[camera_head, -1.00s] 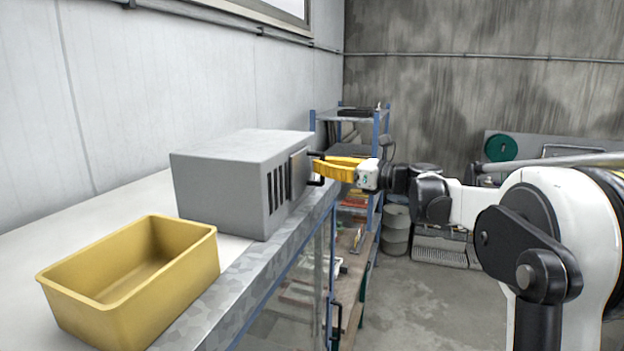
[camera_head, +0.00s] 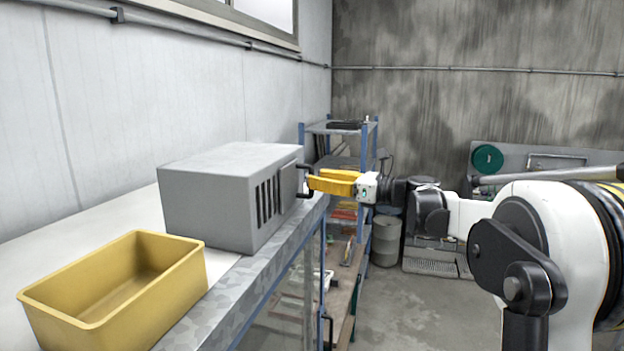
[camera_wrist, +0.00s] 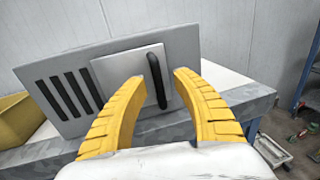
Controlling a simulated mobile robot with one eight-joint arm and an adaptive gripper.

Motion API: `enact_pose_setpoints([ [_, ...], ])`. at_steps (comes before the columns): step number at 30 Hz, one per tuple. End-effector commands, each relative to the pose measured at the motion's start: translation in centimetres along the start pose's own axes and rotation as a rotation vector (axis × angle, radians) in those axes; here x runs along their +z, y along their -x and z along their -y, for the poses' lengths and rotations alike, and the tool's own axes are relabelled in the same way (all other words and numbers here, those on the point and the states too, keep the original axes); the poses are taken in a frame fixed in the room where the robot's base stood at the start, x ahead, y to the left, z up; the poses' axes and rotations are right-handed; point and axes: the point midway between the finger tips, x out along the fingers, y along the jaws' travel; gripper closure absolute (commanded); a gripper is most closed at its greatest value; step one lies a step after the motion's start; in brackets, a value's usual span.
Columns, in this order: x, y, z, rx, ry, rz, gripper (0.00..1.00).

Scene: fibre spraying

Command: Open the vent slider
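The grey vent box (camera_head: 208,205) stands on the bench, with dark vertical slots (camera_head: 269,198) on its front. A flat slider plate (camera_head: 289,188) with a black upright handle (camera_head: 304,181) covers the right part of that front. The wrist view shows the slider plate (camera_wrist: 126,72), the black handle (camera_wrist: 157,80) and several uncovered slots (camera_wrist: 69,94) to its left. My gripper (camera_head: 314,184) has yellow fingers that reach toward the handle. In the wrist view my gripper (camera_wrist: 160,80) is open, with one finger on each side of the handle. I cannot tell whether either finger touches it.
A yellow bin (camera_head: 120,290) stands on the bench to the left of the box. The bench's metal edge (camera_head: 262,275) runs below the box front. A blue-framed shelf (camera_head: 340,128) and a drum (camera_head: 386,240) stand behind. Open floor lies to the right.

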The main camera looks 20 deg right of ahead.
Motion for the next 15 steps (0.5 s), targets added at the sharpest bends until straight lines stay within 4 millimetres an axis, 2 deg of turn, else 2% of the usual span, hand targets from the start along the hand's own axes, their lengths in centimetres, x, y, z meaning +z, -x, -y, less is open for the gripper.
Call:
enact_pose_setpoints([
  [3, 0.0, 2.9, 0.1, -0.004, 0.000, 0.000, 0.66],
  [9, 0.0, 7.2, 0.2, -0.005, 0.000, 0.000, 0.66],
  [15, 0.0, 9.6, 0.1, -0.002, 0.000, 0.000, 0.66],
])
